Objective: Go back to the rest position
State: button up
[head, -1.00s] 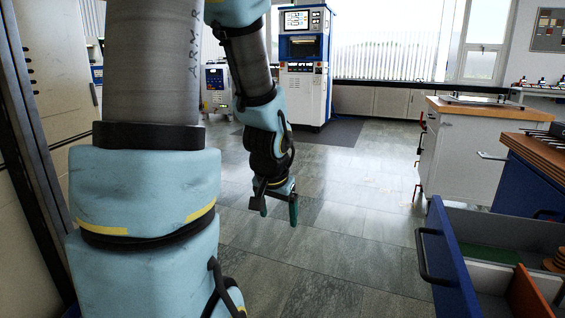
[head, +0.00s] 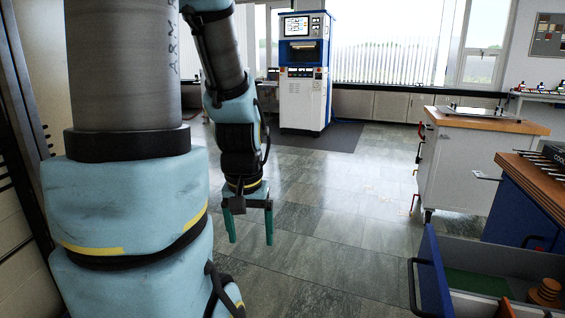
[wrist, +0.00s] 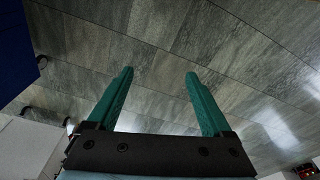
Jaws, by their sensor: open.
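My gripper (head: 250,241) hangs pointing down over the bare tiled floor in the head view, left of the middle. Its two green fingers are apart with nothing between them. The wrist view also shows the open gripper (wrist: 157,75), with only floor tiles beyond the fingertips. My blue and grey arm fills the left side of the head view and hides part of the room behind it.
An open drawer (head: 433,268) of a blue cabinet (head: 525,205) juts out at the lower right. A white wood-topped cabinet (head: 465,170) stands behind it. A tall blue and white machine (head: 304,98) stands at the back. The floor (head: 335,220) between is clear.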

notch_tip(320, 180, up, 16)
jog(key=p, duration=1.3)
jog(key=shift+f, duration=0.15)
jog(key=shift+c, duration=0.3)
